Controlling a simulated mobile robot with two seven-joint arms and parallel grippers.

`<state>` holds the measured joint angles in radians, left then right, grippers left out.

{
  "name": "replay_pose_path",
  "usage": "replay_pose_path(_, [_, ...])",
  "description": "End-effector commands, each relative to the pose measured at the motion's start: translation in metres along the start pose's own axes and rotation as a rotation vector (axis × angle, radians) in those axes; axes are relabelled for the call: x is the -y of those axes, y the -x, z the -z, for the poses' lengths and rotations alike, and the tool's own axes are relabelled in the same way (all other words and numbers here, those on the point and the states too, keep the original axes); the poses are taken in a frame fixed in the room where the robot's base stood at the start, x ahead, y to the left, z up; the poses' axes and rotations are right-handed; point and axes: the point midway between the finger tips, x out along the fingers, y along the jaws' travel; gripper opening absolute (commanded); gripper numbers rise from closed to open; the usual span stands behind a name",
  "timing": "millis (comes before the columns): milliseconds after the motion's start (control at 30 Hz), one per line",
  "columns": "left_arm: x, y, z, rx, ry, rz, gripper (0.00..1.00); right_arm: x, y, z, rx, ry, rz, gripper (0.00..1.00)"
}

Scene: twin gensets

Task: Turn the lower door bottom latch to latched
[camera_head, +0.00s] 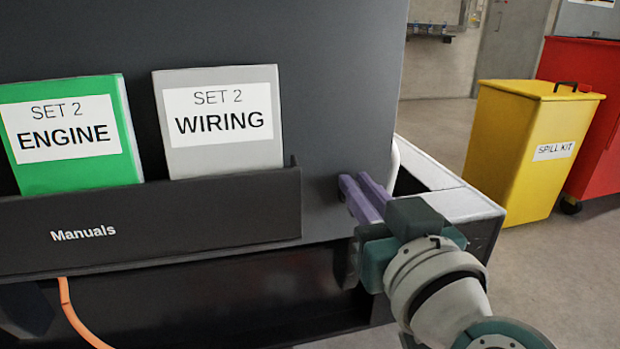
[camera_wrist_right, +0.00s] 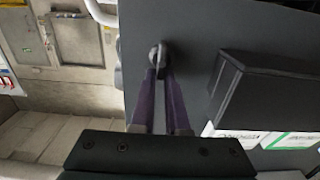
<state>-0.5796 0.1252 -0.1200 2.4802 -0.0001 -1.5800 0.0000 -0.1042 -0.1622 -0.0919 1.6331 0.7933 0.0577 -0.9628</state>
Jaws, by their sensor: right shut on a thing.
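The lower door is a dark grey panel (camera_head: 345,90) with its right edge near my right gripper (camera_head: 360,188). The purple fingers are at the lower right part of the panel. In the right wrist view, the fingertips of my right gripper (camera_wrist_right: 158,68) are closed around a small grey latch knob (camera_wrist_right: 157,50) on the panel (camera_wrist_right: 190,40). The fingers hide part of the latch, and in the head view they cover it. I cannot tell the latch's exact angle. My left gripper is in neither view.
A black manuals holder (camera_head: 150,228) with a green ENGINE binder (camera_head: 70,175) and a grey WIRING binder (camera_head: 220,158) is left of the gripper. An orange cable (camera_head: 72,315) hangs below. A yellow spill kit bin (camera_head: 520,150) and red cabinet (camera_head: 590,80) stand right.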

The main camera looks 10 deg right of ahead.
Motion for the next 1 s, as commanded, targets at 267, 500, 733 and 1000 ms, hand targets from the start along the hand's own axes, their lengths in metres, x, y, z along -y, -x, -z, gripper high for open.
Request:
replay_pose_path(267, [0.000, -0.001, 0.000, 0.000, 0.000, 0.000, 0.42, 0.000, 0.001, -0.005, 0.012, 0.001, 0.002, 0.00])
replay_pose_path(500, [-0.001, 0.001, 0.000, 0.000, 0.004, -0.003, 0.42, -0.001, 0.001, -0.006, 0.016, -0.022, 0.003, 0.00])
replay_pose_path(733, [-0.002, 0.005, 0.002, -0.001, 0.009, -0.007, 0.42, -0.003, 0.002, -0.006, 0.017, -0.129, 0.003, 0.00])
replay_pose_path(1000, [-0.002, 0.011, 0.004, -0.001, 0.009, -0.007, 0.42, -0.007, 0.002, -0.008, 0.019, -0.359, 0.001, 0.00])
